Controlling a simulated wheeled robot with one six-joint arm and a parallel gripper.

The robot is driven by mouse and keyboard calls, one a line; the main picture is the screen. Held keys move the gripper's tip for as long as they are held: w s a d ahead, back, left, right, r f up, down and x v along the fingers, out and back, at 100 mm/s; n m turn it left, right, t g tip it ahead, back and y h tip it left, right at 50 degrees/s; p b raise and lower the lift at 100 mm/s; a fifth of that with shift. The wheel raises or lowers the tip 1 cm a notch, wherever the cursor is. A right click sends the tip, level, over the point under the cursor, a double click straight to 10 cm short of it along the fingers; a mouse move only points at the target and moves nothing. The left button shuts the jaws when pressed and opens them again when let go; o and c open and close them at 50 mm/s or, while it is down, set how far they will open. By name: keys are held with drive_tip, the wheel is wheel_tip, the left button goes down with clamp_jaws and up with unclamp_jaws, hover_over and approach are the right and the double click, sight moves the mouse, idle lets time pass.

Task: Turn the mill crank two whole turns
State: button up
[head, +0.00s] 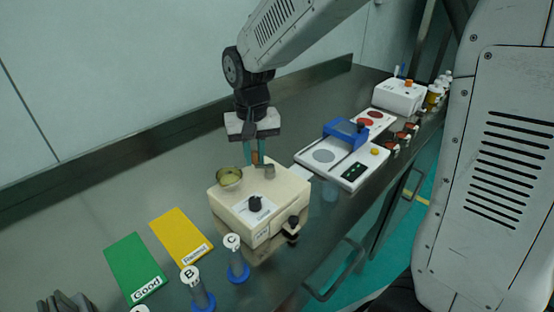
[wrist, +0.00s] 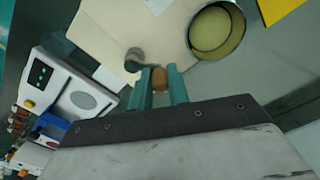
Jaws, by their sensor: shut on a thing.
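The cream mill box (head: 275,222) stands on the steel counter, with a black dial on its front. My gripper (head: 255,155) is above its back edge, pointing down. Its teal fingers are shut on a small brown knob (wrist: 159,80), which looks like the crank's handle. The knob also shows between the fingers in the head view. A small grey metal post (wrist: 135,58) stands on the box beside the knob. A round metal bowl (wrist: 216,31) with yellow-green content sits on the box top. The crank's arm is not clearly visible.
A white scale-like device (head: 340,163) with a blue part stands to the right. Green (head: 133,265) and yellow (head: 180,236) cards lie front left. Blue-based lettered posts (head: 237,262) stand before the box. A white box (head: 398,97) and small bottles are at the far right.

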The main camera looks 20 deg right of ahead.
drive_tip(key=shift+w+d, duration=0.1)
drive_tip(key=shift+w, duration=0.1)
drive_tip(key=shift+w+d+f, duration=0.15)
drive_tip(key=shift+w+d, duration=0.35)
drive_tip(key=shift+d, duration=0.25)
drive_tip(key=shift+d, duration=0.9)
drive_tip(key=shift+s+d+r, duration=0.15)
drive_tip(key=shift+d+r, duration=0.1)
drive_tip(key=shift+d, duration=0.55)
